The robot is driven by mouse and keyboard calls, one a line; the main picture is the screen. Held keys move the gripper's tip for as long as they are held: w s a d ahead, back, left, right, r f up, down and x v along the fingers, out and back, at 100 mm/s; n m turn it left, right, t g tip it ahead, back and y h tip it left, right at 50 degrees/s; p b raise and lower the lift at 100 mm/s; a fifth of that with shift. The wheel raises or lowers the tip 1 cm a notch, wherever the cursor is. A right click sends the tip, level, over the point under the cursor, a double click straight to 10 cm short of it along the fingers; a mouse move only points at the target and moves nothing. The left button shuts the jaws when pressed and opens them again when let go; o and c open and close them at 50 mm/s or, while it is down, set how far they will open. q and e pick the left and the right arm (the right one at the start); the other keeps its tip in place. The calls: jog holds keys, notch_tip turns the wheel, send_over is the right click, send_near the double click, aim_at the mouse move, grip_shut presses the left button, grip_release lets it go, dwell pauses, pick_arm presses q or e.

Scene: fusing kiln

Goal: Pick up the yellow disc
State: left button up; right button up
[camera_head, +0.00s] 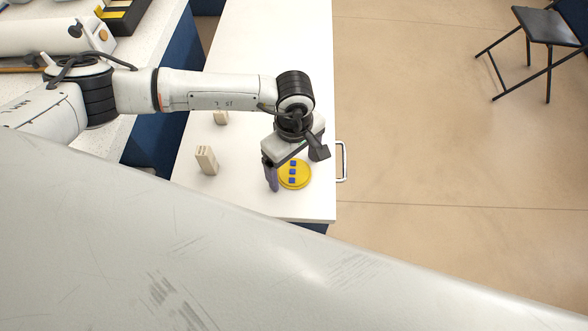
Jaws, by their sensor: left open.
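The yellow disc (304,179) lies near the front right corner of the white table. Several small blue squares (292,172) sit in a row on top of it. My left gripper (292,172) is directly over the disc, pointing down with its fingers apart. One finger shows at the disc's left edge; the other is partly hidden behind the wrist at the disc's far right. I cannot tell whether the fingers touch the disc. My right gripper is not in view.
Two small pale blocks, one nearer (206,160) and one farther (221,117), stand on the white table (240,195) left of the disc. A metal handle (342,161) sticks out at the table's right edge.

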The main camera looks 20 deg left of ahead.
pick_arm(q)
jog(key=c, duration=1.3)
jog(key=shift+o, duration=0.2)
jog(key=shift+r, duration=0.2)
